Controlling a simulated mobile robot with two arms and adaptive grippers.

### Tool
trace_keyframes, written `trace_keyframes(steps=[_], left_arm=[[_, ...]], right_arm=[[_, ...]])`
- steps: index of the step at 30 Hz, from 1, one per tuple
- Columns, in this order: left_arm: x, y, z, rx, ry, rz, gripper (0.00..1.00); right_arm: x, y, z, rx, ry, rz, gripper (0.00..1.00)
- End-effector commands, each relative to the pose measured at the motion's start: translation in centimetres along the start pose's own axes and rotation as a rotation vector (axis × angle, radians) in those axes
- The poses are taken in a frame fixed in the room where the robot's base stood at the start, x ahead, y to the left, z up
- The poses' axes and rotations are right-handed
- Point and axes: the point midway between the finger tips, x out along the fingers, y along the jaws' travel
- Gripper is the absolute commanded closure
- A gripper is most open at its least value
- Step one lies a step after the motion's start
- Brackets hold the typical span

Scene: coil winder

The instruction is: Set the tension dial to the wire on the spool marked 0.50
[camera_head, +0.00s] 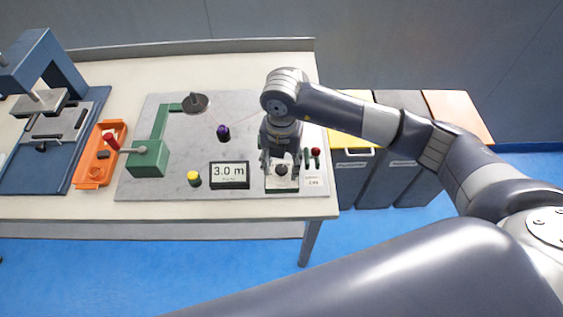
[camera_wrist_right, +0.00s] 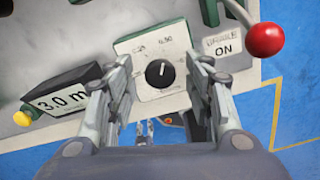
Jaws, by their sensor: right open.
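The tension dial is a round black knob (camera_wrist_right: 160,73) with a white pointer line on a pale plate (camera_wrist_right: 150,45). The pointer stands nearly upright, leaning slightly right. Small numbers are printed above it; they look like 0.25 at left and 0.50 at right. In the head view the knob (camera_head: 281,170) sits at the winder's front right. My right gripper (camera_head: 279,163) is open above it, with a finger on either side and gaps to the knob in the right wrist view (camera_wrist_right: 160,66). I cannot make out a spool marking. My left gripper is out of view.
A display (camera_head: 229,172) reads 3.0 m. Beside it is a yellow button (camera_head: 193,178). A red-tipped lever (camera_wrist_right: 264,38) and a label card (camera_wrist_right: 222,47) stand right of the dial. A green arm block (camera_head: 147,160) and orange tray (camera_head: 97,165) lie left. Bins stand right of the table.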

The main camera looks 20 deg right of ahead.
Motion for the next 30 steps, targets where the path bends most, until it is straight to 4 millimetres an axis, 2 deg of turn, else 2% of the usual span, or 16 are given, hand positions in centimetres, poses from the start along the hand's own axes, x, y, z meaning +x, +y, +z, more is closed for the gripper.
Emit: trace_keyframes(steps=[5, 15, 21, 30], left_arm=[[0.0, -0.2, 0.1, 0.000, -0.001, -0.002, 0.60], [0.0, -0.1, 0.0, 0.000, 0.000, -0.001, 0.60], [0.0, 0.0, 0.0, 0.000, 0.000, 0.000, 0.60], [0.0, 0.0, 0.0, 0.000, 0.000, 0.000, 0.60]], right_arm=[[-1.0, 0.1, 0.0, -0.001, 0.000, 0.001, 0.52], [-8.0, 0.1, 0.1, -0.001, -0.004, 0.004, 0.52], [-11.0, 0.1, 0.1, 0.000, -0.002, 0.002, 0.52], [-12.0, 0.0, 0.0, 0.000, 0.000, 0.000, 0.52]])
